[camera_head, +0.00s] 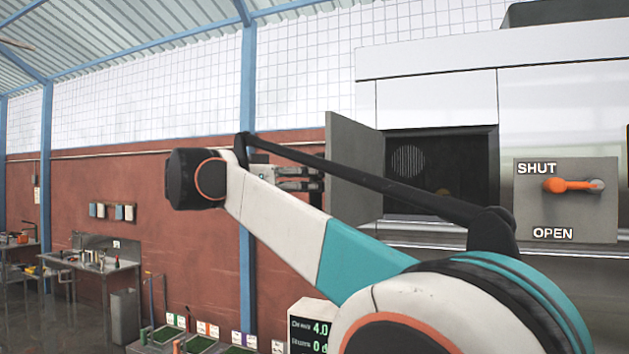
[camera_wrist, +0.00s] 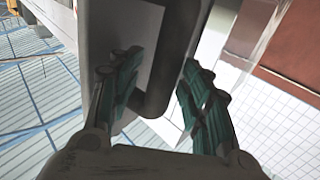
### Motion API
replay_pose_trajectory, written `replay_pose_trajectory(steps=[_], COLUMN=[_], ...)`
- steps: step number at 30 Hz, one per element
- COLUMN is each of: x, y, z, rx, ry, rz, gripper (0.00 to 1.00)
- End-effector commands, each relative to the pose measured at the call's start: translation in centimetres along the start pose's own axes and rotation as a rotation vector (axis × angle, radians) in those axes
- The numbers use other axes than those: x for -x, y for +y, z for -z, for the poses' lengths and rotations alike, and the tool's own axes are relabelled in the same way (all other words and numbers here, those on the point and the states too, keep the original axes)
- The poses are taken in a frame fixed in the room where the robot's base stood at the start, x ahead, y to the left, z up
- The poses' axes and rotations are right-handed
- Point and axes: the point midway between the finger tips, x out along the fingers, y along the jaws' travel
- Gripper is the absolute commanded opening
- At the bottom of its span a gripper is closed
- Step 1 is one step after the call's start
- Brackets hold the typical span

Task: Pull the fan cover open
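The fan cover (camera_head: 353,165) is a flat grey panel. In the head view it stands swung out at the left edge of a dark opening (camera_head: 440,165) in the machine. My gripper (camera_head: 318,180) is on the left of the cover, close to its face. In the wrist view the cover (camera_wrist: 108,25) fills the upper middle, with a dark grey bar handle (camera_wrist: 172,65) on it. My gripper's green-padded fingers (camera_wrist: 160,88) are spread apart on either side of the handle. A gap shows on the right; contact on the left cannot be told.
A SHUT/OPEN plate with an orange lever (camera_head: 570,186) is on the machine's right; the lever lies level, near SHUT. A round vented part (camera_head: 408,160) shows inside the opening. A blue post (camera_head: 248,200) and a workbench (camera_head: 90,262) stand left. My arm crosses the front.

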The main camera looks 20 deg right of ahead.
Motion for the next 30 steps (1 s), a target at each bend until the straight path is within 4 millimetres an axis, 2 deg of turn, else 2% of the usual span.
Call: replay_pose_trajectory(steps=[6, 10, 22, 27, 30], x=[0.0, 1.2, 8.9, 11.1, 11.7], y=[0.0, -0.1, -0.1, -0.1, -0.1], z=[0.0, 0.0, 0.0, 0.0, 0.0], rx=[0.0, 0.0, 0.0, 0.0, 0.0], ry=[0.001, 0.001, 0.0, 0.0, 0.0], rz=[-0.001, 0.0, 0.002, 0.001, 0.001], gripper=[0.43, 0.43, 0.43, 0.43, 0.43])
